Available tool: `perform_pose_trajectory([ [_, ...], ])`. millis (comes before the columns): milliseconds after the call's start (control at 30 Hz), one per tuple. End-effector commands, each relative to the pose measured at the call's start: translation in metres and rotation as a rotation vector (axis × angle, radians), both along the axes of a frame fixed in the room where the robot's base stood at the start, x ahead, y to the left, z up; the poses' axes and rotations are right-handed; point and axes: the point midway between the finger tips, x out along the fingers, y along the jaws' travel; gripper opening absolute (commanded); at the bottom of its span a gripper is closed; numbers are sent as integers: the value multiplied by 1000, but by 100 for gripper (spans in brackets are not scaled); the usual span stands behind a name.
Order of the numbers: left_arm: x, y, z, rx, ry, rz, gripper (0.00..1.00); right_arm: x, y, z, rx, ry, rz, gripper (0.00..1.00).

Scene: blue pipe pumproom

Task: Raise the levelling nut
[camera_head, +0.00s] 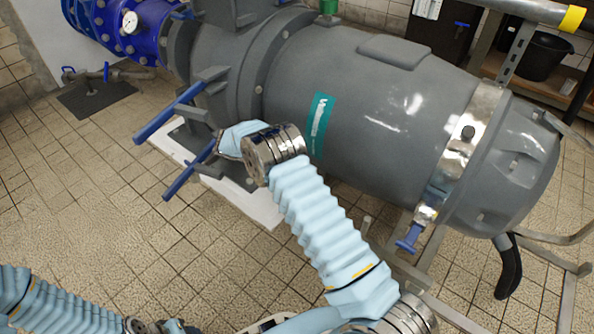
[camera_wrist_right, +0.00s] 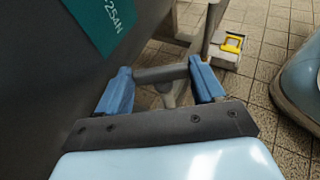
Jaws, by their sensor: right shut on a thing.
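In the right wrist view, my right gripper (camera_wrist_right: 162,72) has its two blue fingers on either side of grey metal parts below the pump's side. A short grey bar (camera_wrist_right: 160,74) spans between the fingertips. A small grey upright part below it, seemingly the levelling nut (camera_wrist_right: 168,93), shows between the fingers. Its thread and lower end are hard to make out.
The big grey pump (camera_head: 370,105) fills the upper right, close beside my right arm. Blue bars (camera_head: 168,113) stick out at its left. A metal frame (camera_head: 435,275) stands below it. In the wrist view, a yellow-topped box (camera_wrist_right: 228,47) stands on the floor. Tiled floor (camera_head: 70,190) is clear at left.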

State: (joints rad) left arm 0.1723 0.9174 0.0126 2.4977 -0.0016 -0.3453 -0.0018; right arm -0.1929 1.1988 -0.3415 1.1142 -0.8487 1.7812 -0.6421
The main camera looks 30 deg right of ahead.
Motion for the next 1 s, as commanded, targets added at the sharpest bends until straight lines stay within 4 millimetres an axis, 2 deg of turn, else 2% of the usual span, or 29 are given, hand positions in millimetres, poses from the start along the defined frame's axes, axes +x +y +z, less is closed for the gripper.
perform_pose_trajectory([
  [400, 0, 0, 20, 1, 2, -1, 41, 4, -3, 2, 0, 0, -251, 38],
  [1000, 0, 1, 25, 3, 0, 0, 41, 4, -4, 0, 0, 1, -318, 38],
])
